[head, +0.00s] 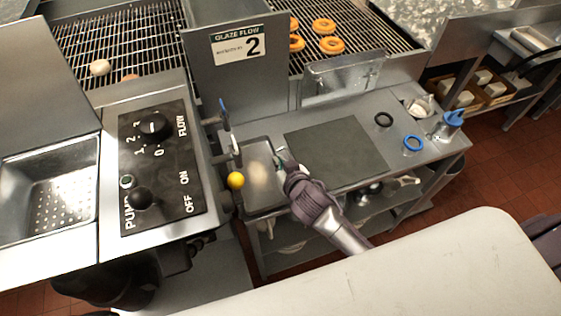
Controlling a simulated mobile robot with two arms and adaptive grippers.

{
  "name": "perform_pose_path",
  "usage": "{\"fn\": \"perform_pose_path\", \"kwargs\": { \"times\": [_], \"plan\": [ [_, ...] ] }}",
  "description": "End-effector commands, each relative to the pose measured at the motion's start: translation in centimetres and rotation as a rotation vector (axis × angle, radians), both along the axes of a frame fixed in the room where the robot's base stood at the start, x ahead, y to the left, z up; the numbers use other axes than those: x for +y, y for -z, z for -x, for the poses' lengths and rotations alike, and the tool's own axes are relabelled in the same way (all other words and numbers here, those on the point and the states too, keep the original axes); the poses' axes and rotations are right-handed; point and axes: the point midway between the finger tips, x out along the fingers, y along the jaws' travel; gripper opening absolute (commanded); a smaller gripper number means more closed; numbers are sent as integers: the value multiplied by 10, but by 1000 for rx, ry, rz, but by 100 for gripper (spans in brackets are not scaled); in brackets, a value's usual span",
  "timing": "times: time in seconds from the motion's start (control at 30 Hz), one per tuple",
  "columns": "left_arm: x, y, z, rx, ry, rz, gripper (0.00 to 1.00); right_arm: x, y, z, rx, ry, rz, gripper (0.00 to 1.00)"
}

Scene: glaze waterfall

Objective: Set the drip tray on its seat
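A shallow metal tray with a raised rim, which looks like the drip tray (258,198), is at the left end of the steel bench, beside the control panel. My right gripper (279,163) reaches in from the lower right, with its fingertips at the tray's right edge. Its fingers are small and partly hidden by the wrist, so I cannot tell whether they grip the rim. The tray's seat cannot be made out clearly. My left gripper is not in view.
The control panel (165,168) has black knobs. A yellow ball knob (236,180) stands close to the tray. A grey mat (335,152) lies right of the gripper. A blue ring (412,143) and black ring (383,119) lie farther right. Doughnuts (332,45) sit on the rear rack.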

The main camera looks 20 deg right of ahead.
Motion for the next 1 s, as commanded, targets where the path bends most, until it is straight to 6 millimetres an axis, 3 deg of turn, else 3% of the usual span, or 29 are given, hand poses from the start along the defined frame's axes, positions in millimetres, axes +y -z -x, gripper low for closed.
{"fn": "perform_pose_path", "kwargs": {
  "times": [0.27,0.5,0.83,1.0],
  "plan": [
    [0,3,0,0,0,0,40,0,3,-1,-4,0,-2,0],
    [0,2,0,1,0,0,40,0,3,0,-2,1,-1,35],
    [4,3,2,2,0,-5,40,-1,4,4,4,1,2,35],
    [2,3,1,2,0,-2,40,-2,-8,25,3,1,0,35]
  ]
}}
